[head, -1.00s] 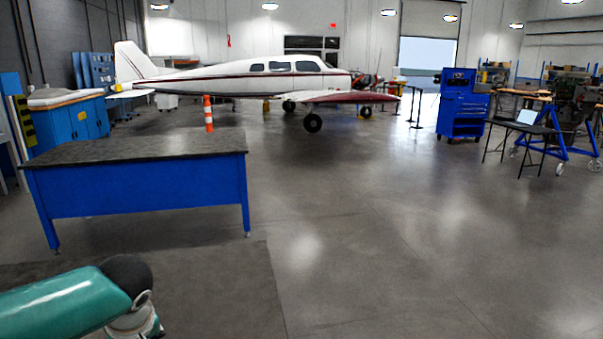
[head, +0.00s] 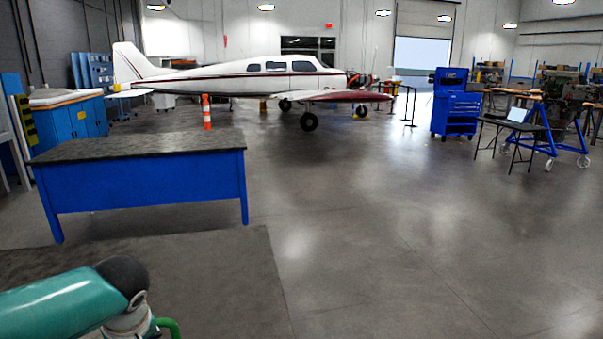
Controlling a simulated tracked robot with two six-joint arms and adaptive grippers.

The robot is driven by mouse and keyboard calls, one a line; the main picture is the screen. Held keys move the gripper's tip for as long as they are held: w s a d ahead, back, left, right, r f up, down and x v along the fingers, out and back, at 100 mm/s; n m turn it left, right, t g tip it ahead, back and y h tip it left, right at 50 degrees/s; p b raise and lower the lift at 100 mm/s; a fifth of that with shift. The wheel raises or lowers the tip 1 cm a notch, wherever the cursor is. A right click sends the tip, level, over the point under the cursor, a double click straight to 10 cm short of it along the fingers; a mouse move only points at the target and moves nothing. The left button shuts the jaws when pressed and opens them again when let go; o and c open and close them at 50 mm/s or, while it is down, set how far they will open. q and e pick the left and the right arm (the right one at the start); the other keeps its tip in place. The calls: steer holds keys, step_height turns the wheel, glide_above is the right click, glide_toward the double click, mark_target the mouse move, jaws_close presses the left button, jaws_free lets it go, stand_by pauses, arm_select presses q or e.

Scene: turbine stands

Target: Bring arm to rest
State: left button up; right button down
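A teal arm link of mine with a dark joint cap shows at the bottom left of the head view, coming in from the left. Below the cap is a pale metal joint, with a small green curved piece beside it at the bottom edge. The gripper on this arm is out of the frame. My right arm and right gripper do not show.
A blue table with a dark top (head: 150,146) stands ahead on the left. An orange and white post (head: 206,112) and a white airplane (head: 240,82) are behind it. A blue tool cabinet (head: 455,108) and a folding table (head: 512,125) stand right. The grey floor (head: 400,240) is open.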

arm_select(q)
steer(key=s+d+f+g+h+b, duration=0.1)
steer(key=s+f+g+b, duration=0.15)
steer(key=f, duration=0.75)
steer(key=s+d+f+m+g+h+b, duration=0.15)
steer(key=s+f, duration=0.25)
steer(key=f, duration=0.5)
steer(key=s+d+f+g+b, duration=0.1)
steer(key=s+d+f+g, duration=0.15)
steer(key=f, duration=0.75)
steer(key=s+d+f+m+h+b, duration=0.25)
steer(key=s+d+f+h, duration=0.35)
steer(key=s+d+f, duration=0.9)
steer(key=w+a+f+m+t, duration=0.1)
steer(key=w+a+m+t, duration=0.2)
steer(key=w, duration=0.3)
steer(key=shift+f+t+y, duration=0.2)
steer(key=shift+t+y, duration=0.25)
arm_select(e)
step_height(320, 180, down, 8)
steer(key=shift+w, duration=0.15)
